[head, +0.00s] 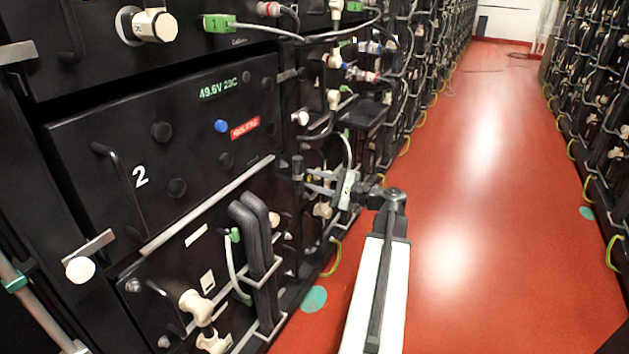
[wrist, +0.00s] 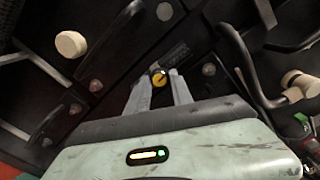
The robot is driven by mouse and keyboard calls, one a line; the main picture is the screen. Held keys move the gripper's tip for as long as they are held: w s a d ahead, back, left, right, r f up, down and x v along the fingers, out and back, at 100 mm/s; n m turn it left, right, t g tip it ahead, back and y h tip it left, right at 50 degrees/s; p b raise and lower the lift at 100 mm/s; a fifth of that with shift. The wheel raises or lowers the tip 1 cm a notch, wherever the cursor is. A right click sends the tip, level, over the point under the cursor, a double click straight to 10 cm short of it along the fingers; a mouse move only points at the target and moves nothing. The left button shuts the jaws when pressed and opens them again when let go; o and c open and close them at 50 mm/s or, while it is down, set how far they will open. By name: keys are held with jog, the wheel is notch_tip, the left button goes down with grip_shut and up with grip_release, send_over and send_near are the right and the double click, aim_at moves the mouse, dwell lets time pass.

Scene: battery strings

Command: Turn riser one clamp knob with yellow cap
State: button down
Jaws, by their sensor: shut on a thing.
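The clamp knob with the yellow cap (wrist: 158,78) shows in the wrist view, small and round, at the far end of my fingers. My gripper (wrist: 157,85) has one finger on each side of it and is shut on it. In the head view my gripper (head: 318,183) reaches left from my arm to the front of the rack in the middle of the picture.
Black battery modules, one marked 2 (head: 140,177), fill the left. Cream connectors (wrist: 300,86), a white round knob (wrist: 71,44) and a black handle (wrist: 118,32) stand near my gripper.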

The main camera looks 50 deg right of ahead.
jog(key=shift+m, duration=0.6)
jog(key=c, duration=1.1)
grip_release()
jog(key=shift+s, duration=0.1)
jog(key=v, duration=0.7)
jog(key=shift+s+d, duration=0.15)
jog(key=shift+s, duration=0.15)
